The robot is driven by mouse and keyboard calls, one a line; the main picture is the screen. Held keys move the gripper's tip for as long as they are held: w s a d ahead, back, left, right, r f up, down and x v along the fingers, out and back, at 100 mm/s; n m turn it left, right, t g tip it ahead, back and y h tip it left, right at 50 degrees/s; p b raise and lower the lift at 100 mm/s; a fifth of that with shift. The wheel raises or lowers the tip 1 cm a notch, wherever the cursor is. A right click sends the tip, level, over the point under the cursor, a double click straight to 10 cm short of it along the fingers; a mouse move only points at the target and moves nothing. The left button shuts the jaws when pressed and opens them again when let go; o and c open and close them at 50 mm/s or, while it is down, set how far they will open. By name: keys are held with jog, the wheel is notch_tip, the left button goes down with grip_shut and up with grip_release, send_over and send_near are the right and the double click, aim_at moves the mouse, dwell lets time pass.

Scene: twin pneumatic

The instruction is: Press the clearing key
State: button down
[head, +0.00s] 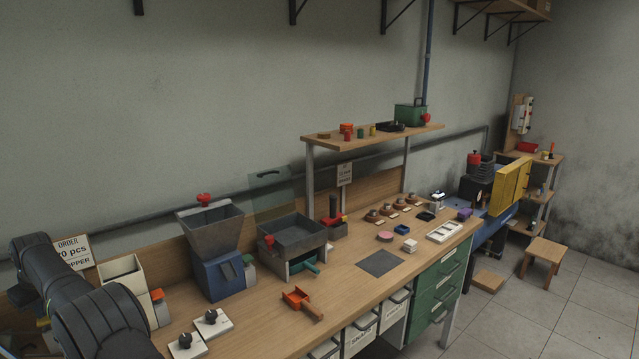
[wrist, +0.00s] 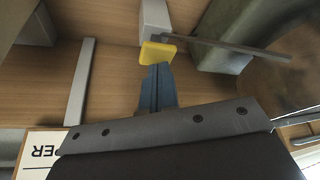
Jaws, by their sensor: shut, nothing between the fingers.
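In the wrist view, my gripper (wrist: 158,68) has its blue fingers shut together with nothing between them. A yellow flat piece (wrist: 159,54) lies right at the fingertips. I cannot tell whether they touch it or only overlap it in the picture. It may be the clearing key, but no label on it shows. It sits beside the end of a grey block (wrist: 154,20). In the head view my dark arm fills the lower left, and the gripper and its fingertips cannot be made out there.
A white order sign (head: 72,252) stands behind my arm, close to a cream open box (head: 122,270). A grey hopper on a blue base (head: 222,280) stands to the right. In the wrist view, a grey bar (wrist: 80,85) and a green body (wrist: 222,40) flank the fingers.

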jog(key=shift+f, duration=1.1)
jog(key=shift+r, duration=3.1)
